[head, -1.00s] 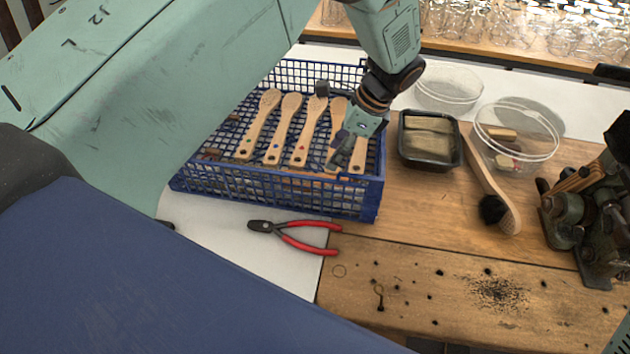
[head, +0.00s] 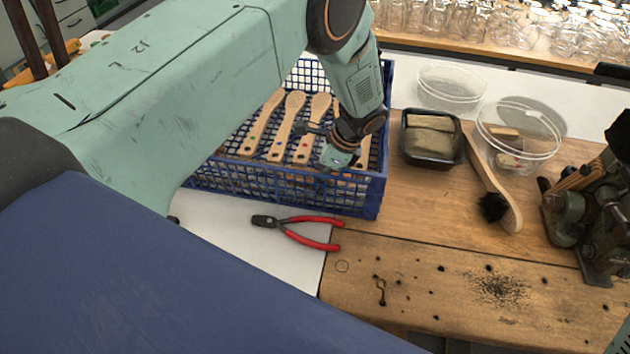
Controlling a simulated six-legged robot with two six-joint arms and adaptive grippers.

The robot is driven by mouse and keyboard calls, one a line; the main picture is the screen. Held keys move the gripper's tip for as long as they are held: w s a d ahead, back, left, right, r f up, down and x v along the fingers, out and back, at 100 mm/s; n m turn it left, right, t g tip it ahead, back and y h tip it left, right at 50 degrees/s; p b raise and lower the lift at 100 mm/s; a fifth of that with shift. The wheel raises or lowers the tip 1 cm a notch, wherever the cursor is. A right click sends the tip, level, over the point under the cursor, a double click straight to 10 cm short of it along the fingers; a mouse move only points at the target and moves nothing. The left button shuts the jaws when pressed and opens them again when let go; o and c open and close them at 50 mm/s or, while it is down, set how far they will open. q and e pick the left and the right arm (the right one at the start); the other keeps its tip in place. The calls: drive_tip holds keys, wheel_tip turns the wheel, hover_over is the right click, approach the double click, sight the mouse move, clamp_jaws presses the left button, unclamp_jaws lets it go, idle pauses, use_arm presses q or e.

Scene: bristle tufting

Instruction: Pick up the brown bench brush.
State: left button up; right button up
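A brush (head: 493,187) with a long pale-brown wooden handle and black bristles lies on the wooden bench at the right. Its bristle end points toward the front. My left gripper (head: 311,148) is over the blue crate (head: 281,186), well to the left of the brush. Its fingers look spread apart, with nothing seen between them, though the far side is partly hidden by the wrist. My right gripper is not in view.
Several wooden paddle-shaped handles (head: 284,135) lie in the crate. Red-handled pliers (head: 310,230) lie in front of it. A black tray (head: 432,139), clear round dishes (head: 518,134) and a green metal machine (head: 590,220) surround the brush. The bench front is mostly clear.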

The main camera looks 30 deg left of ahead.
use_arm(q)
drive_tip(key=shift+w+f, duration=0.1)
drive_tip(key=shift+c, duration=0.2)
drive_tip(key=c, duration=0.9)
wheel_tip(320, 180, up, 18)
drive_tip(key=shift+r+p, duration=0.15)
drive_tip(key=shift+p, duration=0.4)
